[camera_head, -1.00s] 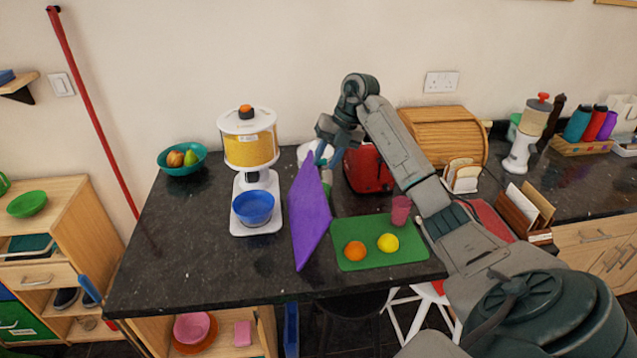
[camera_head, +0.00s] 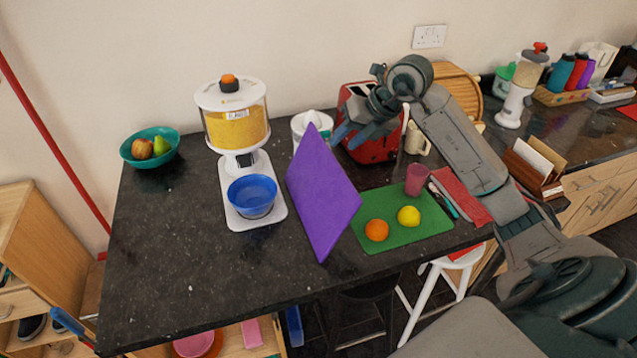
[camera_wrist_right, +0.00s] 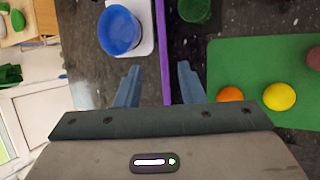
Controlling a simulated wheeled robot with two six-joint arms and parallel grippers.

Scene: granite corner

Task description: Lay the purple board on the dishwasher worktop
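The purple board (camera_head: 322,192) stands on edge, tilted in the head view, on or just over the dark granite worktop (camera_head: 190,265). I cannot tell whether its lower edge touches the stone. In the right wrist view the purple board (camera_wrist_right: 165,45) shows edge-on as a thin strip between the fingers. My right gripper (camera_head: 350,135) is beside the board's upper corner. In the wrist view the right gripper (camera_wrist_right: 158,85) is open, with a gap on both sides of the board. My left gripper is not in view. No dishwasher front can be made out.
A dispenser (camera_head: 235,120) with a blue bowl (camera_head: 252,196) stands left of the board. A green mat (camera_head: 420,235) with an orange (camera_head: 377,230), lemon (camera_head: 409,216) and pink cup (camera_head: 416,180) lies right. A red toaster (camera_head: 375,150) stands behind. The worktop's front left is clear.

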